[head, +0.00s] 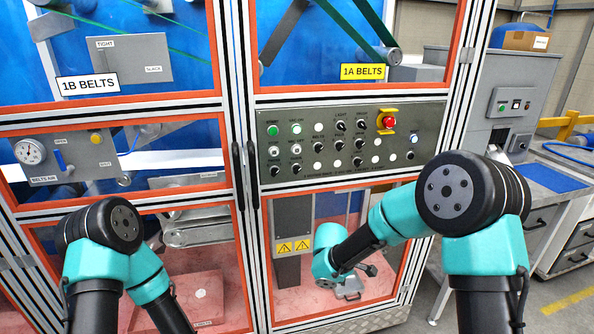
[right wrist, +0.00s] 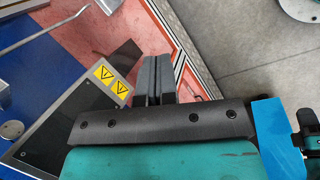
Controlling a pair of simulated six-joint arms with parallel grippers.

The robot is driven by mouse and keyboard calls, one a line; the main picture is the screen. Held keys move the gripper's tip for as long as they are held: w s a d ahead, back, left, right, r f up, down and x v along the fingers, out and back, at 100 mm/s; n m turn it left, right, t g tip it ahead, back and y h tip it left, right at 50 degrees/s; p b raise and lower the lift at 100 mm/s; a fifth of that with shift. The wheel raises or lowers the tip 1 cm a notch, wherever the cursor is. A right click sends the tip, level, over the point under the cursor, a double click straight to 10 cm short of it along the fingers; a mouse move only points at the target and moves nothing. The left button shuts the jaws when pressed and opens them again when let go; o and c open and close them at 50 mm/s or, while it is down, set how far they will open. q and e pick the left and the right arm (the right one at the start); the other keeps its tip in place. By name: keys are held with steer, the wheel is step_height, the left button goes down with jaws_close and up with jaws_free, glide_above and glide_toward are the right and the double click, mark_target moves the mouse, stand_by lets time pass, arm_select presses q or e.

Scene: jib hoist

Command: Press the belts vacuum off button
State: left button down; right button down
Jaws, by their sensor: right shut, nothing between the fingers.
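The grey control panel (head: 350,145) is upright on the machine front, with rows of buttons and knobs. Two green buttons are at its upper left; the right one (head: 296,129) has a label that seems to read VAC ON. A white button (head: 296,149) sits directly under it, its label too small to read surely. My right gripper (right wrist: 157,78) is shut and empty in the right wrist view. In the head view my right arm reaches down in front of the lower window, below and apart from the panel. My left gripper is out of view; only its arm shows.
A red emergency stop (head: 388,121) on a yellow plate stands out at the panel's upper right. Metal frame posts and black door handles (head: 252,170) lie left of the panel. A grey workbench (head: 550,180) stands at the right. The panel's face is unobstructed.

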mark_target(299, 153)
steer(key=w+a+r+n+t+h, duration=0.1)
steer(key=w+a+r+t, duration=0.1)
steer(key=r, duration=0.8)
steer(key=w+a+r+n+t+h, duration=0.1)
steer(key=w+a+r+t+h, duration=0.1)
steer(key=r, duration=0.9)
steer(key=w+a+r+n+t+h, duration=0.1)
steer(key=w+a+r+t, duration=0.3)
steer(key=r, duration=0.7)
steer(key=a+t+h, duration=0.1)
steer(key=t, duration=0.1)
steer(key=shift+a+r+t, duration=0.2)
steer(key=shift+a+t, duration=0.1)
steer(key=shift+w, duration=0.15)
steer(key=shift+w+a, duration=0.35)
steer(key=shift+w, duration=1.05)
steer(key=shift+w+a, duration=0.3)
steer(key=shift+w, duration=1.1)
steer(key=shift+w+a, duration=0.35)
steer(key=shift+w, duration=1.05)
steer(key=shift+w, duration=0.1)
steer(key=shift+w+a, duration=0.1)
steer(key=shift+w, duration=0.2)
